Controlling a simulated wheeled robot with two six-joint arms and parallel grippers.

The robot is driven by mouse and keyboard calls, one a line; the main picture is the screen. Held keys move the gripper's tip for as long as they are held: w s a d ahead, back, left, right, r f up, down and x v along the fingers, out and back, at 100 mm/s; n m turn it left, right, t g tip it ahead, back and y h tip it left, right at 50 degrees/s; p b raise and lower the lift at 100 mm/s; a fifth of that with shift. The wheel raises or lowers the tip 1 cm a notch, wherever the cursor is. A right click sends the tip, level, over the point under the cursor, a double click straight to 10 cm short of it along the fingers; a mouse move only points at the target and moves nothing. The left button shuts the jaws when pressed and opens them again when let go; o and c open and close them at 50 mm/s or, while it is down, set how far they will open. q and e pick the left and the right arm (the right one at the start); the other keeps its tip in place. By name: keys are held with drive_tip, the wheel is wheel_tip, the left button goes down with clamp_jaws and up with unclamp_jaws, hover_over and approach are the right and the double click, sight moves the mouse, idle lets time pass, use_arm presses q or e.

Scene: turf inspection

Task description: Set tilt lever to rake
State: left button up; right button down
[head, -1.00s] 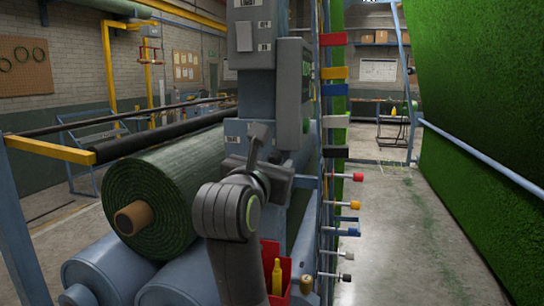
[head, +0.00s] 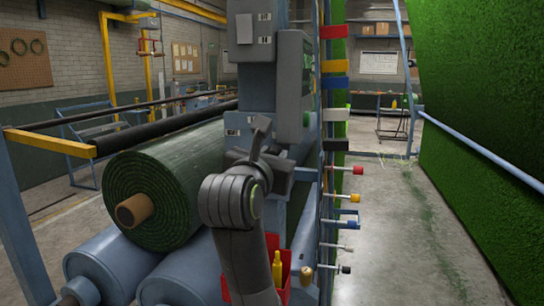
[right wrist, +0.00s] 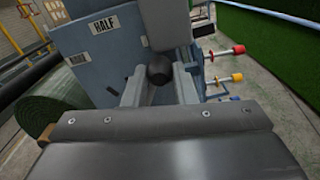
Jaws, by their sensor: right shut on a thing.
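The tilt lever's dark round knob (right wrist: 159,73) shows in the right wrist view between the two fingers of my right gripper (right wrist: 158,88). The gripper is shut on it, in front of a blue-grey panel with white label plates. One plate (right wrist: 103,25) seems to read HALF; a second plate (right wrist: 76,57) lies lower left and is too blurred to read surely. In the head view my right gripper (head: 280,166) is against the blue-grey machine column (head: 257,85), and the lever is hidden there. My left gripper is not in view.
A green turf roll (head: 165,185) lies left of the column above blue rollers (head: 120,265). Right of it stick out levers with red (head: 357,170) and yellow (head: 355,198) knobs. A red bin (head: 285,262) holds a yellow bottle. Hanging turf (head: 480,120) stands right, past clear floor.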

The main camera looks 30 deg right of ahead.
drive_tip(key=w+a+n+p, duration=0.1)
drive_tip(key=n+p, duration=0.1)
drive_tip(key=w+a+r+n+p, duration=0.1)
drive_tip(key=w+a+n, duration=0.1)
drive_tip(key=n, duration=0.1)
drive_tip(key=w+a+n+p, duration=0.1)
drive_tip(key=w+n+p, duration=0.1)
drive_tip(key=n, duration=0.1)
drive_tip(key=shift+w+a+r+p, duration=0.15)
drive_tip(key=shift+a+r+p, duration=0.1)
drive_tip(key=shift+a+p, duration=0.1)
drive_tip(key=shift+w+a+f+n+p, duration=0.15)
drive_tip(key=shift+w+a+n+p, duration=0.2)
drive_tip(key=shift+n, duration=0.25)
drive_tip(key=shift+w+a+f+n+p, duration=0.1)
drive_tip(key=shift+w+a+n+p, duration=0.2)
drive_tip(key=shift+n, duration=0.3)
drive_tip(key=shift+w+a+f+n+p, duration=0.35)
drive_tip(key=shift+w+f+n+p, duration=0.25)
drive_tip(key=shift+n, duration=0.3)
drive_tip(key=c, duration=1.2)
unclamp_jaws()
drive_tip(key=shift+w+a, duration=0.1)
drive_tip(key=shift+o, duration=0.2)
